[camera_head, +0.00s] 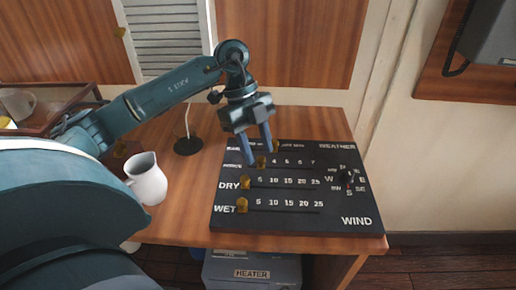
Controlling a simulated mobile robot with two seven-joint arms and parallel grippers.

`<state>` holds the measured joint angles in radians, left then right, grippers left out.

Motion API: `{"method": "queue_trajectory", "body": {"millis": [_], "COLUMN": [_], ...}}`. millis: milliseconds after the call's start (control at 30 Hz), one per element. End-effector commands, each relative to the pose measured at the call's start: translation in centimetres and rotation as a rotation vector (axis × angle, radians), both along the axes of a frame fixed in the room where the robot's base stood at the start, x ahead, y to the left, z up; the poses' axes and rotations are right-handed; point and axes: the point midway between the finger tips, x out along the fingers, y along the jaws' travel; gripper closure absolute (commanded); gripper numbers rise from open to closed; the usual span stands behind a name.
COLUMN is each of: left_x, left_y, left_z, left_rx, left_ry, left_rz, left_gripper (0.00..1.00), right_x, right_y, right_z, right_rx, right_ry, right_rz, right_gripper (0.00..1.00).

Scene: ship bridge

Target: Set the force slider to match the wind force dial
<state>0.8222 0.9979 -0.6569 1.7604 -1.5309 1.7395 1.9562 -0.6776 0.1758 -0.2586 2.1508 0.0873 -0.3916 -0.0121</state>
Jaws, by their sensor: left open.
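A black weather panel (300,222) lies on the wooden desk. Its force row has a brass slider knob (260,161) just left of the printed 4; the lower numbers are hidden by my gripper. My left gripper (258,157) is open, pointing down, with its fingertips on either side of this knob in the picture. I cannot tell whether they touch it. A round compass-lettered WIND dial (347,178) sits at the panel's right. I cannot make out a separate wind force dial. My right gripper is not in view.
Other brass knobs sit on the DRY row (245,182) and WET row (242,209), both at the left. A white jug (146,180) and a thin stand on a black base (188,146) stand left of the panel. A heater box (252,270) is below the desk.

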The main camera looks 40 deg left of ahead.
Motion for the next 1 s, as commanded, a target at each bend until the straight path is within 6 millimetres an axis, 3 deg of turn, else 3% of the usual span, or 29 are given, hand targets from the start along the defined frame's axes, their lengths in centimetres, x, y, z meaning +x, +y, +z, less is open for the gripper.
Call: {"method": "queue_trajectory", "body": {"millis": [400, 900, 1000], "left_x": [-0.09, -0.08, -0.08], "left_y": [-0.37, -0.34, -0.33], "left_z": [-0.86, -0.83, -0.83], "left_rx": [-0.001, 0.0, 0.0], "left_ry": [-0.001, -0.001, -0.001], "left_rz": [-0.001, -0.001, -0.001], "left_gripper": [0.6, 1.0, 1.0], "right_x": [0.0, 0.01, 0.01], "right_y": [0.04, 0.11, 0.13], "right_z": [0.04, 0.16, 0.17], "right_rx": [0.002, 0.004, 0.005], "right_ry": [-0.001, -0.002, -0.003], "right_rz": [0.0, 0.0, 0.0], "right_gripper": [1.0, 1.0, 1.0]}}
